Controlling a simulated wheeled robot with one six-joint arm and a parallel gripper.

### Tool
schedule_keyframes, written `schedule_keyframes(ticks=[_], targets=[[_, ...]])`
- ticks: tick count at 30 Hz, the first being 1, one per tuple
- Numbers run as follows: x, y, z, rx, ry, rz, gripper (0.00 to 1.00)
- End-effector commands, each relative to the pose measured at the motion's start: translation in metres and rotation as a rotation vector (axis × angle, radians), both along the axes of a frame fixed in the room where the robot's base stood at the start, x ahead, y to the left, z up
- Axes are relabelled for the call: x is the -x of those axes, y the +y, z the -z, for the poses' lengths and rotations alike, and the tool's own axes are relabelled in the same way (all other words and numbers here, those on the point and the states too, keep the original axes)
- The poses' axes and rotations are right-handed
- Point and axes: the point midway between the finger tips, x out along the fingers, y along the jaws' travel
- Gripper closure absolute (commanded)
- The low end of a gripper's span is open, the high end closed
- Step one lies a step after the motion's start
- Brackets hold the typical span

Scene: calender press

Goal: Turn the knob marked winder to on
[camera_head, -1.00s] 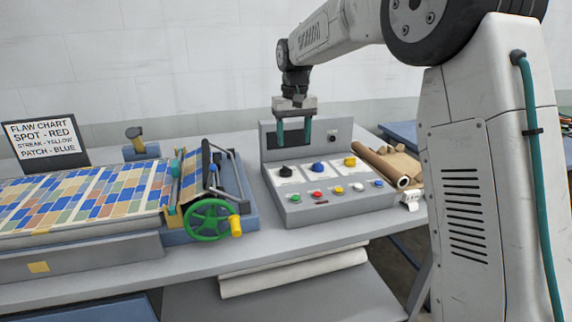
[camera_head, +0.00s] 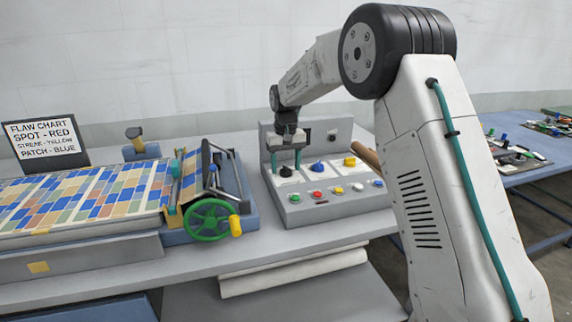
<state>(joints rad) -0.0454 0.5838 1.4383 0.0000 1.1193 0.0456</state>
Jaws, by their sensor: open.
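The grey control panel (camera_head: 330,212) stands on the table with three knobs on white plates: black (camera_head: 286,171), blue (camera_head: 318,166) and yellow (camera_head: 350,162). The markings on the plates are too small to read, so I cannot tell which knob is the winder. My gripper (camera_head: 286,168) points down over the black knob, its two teal fingers apart. The fingertips appear on the left and right of the black knob. I cannot tell whether they touch it.
Several coloured buttons (camera_head: 316,194) line the panel's front. A press with patterned sheet (camera_head: 90,200) and a green handwheel (camera_head: 210,220) stands to the left. A flaw chart (camera_head: 45,140) is behind it. A blue table with small parts (camera_head: 540,172) is at right.

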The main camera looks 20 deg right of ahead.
Motion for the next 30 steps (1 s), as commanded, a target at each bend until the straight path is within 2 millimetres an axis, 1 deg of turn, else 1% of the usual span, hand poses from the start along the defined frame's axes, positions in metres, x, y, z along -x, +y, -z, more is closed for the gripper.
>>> schedule_keyframes(ticks=[5, 6, 8, 9, 10, 11, 17, 22, 26, 30], targets=[[0.0000, 0.0002, 0.0001, 0.000, 0.000, 0.000, 0.42], [0.0000, 0.0002, 0.0001, 0.000, 0.000, 0.000, 0.47], [0.0000, 0.0002, 0.0000, 0.000, 0.000, 0.000, 0.64], [0.0000, 0.0003, 0.0000, 0.000, 0.000, 0.000, 0.75], [0.0000, 0.0003, -0.0001, 0.000, 0.000, 0.000, 0.83], [0.0000, 0.0003, -0.0001, 0.000, 0.000, 0.000, 0.86], [0.0000, 0.0003, -0.0002, 0.000, 0.000, 0.005, 0.86], [0.0000, 0.0003, -0.0003, 0.000, 0.000, 0.045, 0.86], [0.0000, 0.0003, -0.0004, 0.000, 0.000, 0.111, 0.86], [0.0000, 0.0003, -0.0004, 0.000, 0.000, 0.216, 0.86]])
